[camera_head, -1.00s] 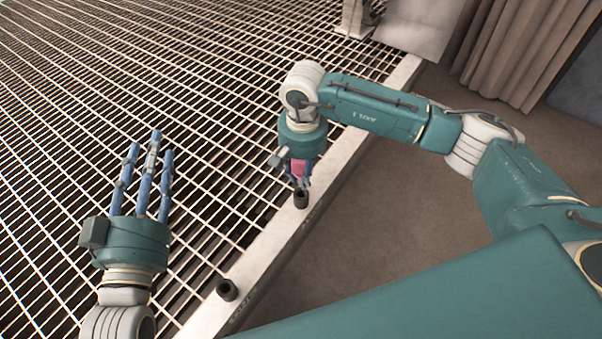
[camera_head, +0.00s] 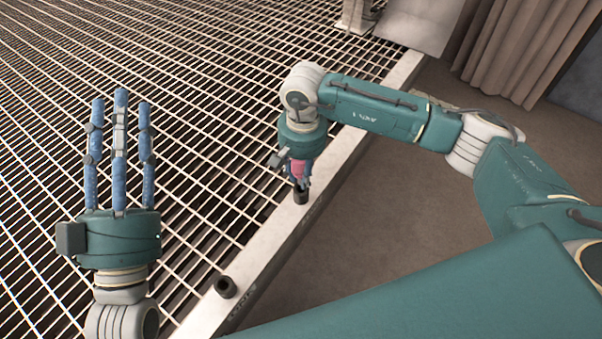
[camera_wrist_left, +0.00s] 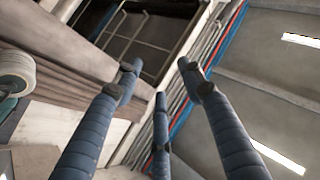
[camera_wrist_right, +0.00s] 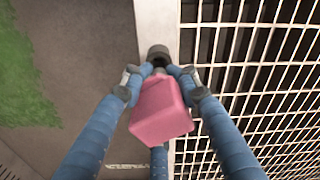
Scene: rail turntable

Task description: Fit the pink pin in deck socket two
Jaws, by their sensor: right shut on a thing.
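The pink pin (camera_head: 299,168) is held in my right gripper (camera_head: 300,179), whose fingers are shut around it. The pin points down at the farther dark deck socket (camera_head: 301,197) on the pale rim. In the right wrist view, the pin's pink block (camera_wrist_right: 161,112) is near the camera, and its grey end lies at or just over the socket (camera_wrist_right: 158,54). I cannot tell whether the tip is inside. A second dark socket (camera_head: 226,288) sits empty nearer on the rim. My left gripper (camera_head: 120,104) is open and empty, fingers spread, over the grating.
The pale rim (camera_head: 262,255) borders the grating (camera_head: 215,90). Markings on its side are too small to read. Brown floor (camera_head: 400,230) lies to the right. A curtain (camera_head: 525,50) hangs at the back right.

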